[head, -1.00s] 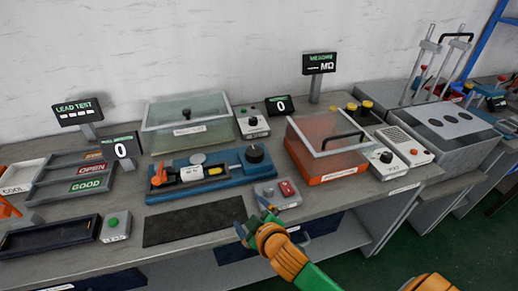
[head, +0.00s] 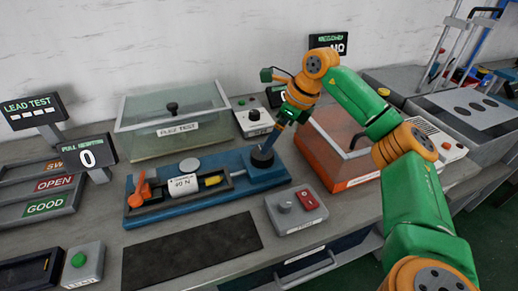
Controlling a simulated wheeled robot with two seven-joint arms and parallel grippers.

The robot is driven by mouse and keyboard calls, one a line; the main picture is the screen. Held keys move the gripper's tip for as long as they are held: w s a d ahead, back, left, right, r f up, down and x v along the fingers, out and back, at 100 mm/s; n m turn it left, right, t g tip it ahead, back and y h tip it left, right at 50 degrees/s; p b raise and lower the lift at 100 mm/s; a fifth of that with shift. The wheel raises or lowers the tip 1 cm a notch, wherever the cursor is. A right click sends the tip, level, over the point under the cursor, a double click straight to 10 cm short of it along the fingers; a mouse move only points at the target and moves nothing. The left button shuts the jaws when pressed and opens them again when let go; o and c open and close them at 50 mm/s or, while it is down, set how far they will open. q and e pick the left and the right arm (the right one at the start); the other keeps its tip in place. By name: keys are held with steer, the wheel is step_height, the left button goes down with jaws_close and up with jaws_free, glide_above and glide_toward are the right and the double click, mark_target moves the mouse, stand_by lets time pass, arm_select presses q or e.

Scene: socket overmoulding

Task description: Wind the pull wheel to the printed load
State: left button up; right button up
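The blue pull fixture (head: 150,215) lies on the bench in the head view, with an orange clamp (head: 140,196) at its left end. A white label with a printed load, seemingly "40 N" (head: 184,184), sits on it beside a yellow part (head: 213,180). The dark pull wheel (head: 262,158) is at its right end. My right gripper (head: 272,145) points down at the wheel, at or just above it; its fingertips are hard to make out and contact is unclear. The pull display (head: 88,153) reads 0. My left gripper is out of view.
A clear flex test box (head: 172,120) stands behind the fixture. An orange lidded box (head: 335,150) is to the right, partly behind my arm. A grey switch box (head: 296,210) with a red button is in front right. A dark mat (head: 190,250) lies empty in front.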

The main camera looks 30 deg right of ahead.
mark_target(262, 156)
steer(key=x, duration=0.5)
steer(key=shift+s+a+f, duration=0.1)
steer(key=shift+a+f, duration=0.2)
steer(key=shift+a, duration=0.15)
steer(key=shift+f, duration=0.35)
steer(key=shift+r, duration=0.1)
steer(key=shift+c, duration=0.9)
steer(key=c, duration=1)
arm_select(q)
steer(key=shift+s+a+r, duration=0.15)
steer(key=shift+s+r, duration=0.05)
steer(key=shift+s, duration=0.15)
